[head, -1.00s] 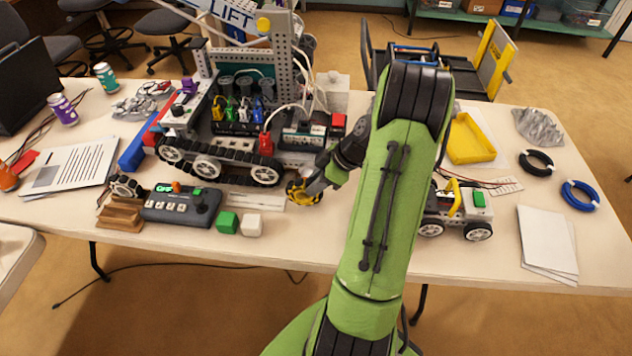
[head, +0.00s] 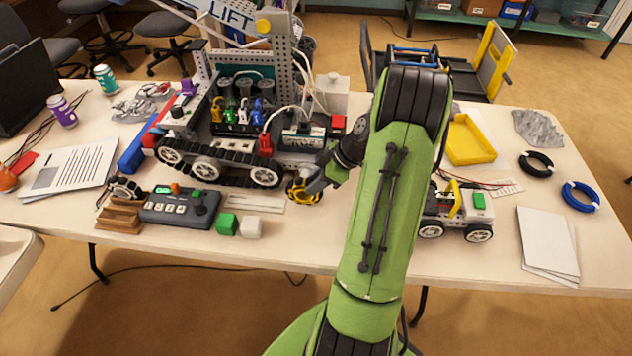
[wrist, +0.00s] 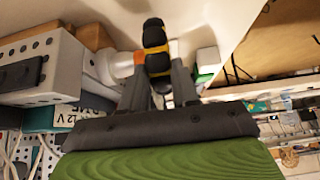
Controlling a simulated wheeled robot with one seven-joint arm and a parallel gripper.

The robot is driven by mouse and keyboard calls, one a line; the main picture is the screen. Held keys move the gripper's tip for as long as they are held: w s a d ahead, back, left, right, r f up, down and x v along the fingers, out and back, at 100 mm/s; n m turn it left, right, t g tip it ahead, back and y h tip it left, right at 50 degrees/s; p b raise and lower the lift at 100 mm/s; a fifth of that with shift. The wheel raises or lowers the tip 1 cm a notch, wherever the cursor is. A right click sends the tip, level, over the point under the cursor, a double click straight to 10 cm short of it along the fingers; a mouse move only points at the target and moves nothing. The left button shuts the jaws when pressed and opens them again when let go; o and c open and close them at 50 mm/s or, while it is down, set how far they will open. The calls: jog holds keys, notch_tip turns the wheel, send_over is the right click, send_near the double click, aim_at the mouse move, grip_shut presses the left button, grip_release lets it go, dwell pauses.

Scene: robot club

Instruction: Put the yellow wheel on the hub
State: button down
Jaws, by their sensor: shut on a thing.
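The yellow wheel (head: 304,191), with a black and yellow rim, is at the front right corner of the tracked robot (head: 225,150). My gripper (head: 314,186) is shut on it. In the wrist view the wheel (wrist: 155,45) stands edge-on between the two fingers of my gripper (wrist: 158,75). An orange part (wrist: 139,57) and a pale cylinder (wrist: 122,66) lie just left of the wheel, in line with it; I cannot tell whether they touch it. The hub is not clearly seen in the head view, where the wheel and fingers cover that spot.
A controller box (head: 180,207), a green cube (head: 227,223) and a white cube (head: 250,227) are near the table's front edge. A small wheeled car (head: 455,212) stands right of my arm. A yellow tray (head: 468,142) is at the back right. Bare table lies in front of the wheel.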

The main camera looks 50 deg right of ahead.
jog(key=shift+w+d+p, duration=0.25)
jog(key=shift+w+d, duration=0.35)
jog(key=shift+d, duration=0.2)
jog(key=shift+w+d+p, duration=0.25)
jog(key=shift+w+d, duration=0.35)
jog(key=shift+d, duration=0.15)
dwell(1.1)
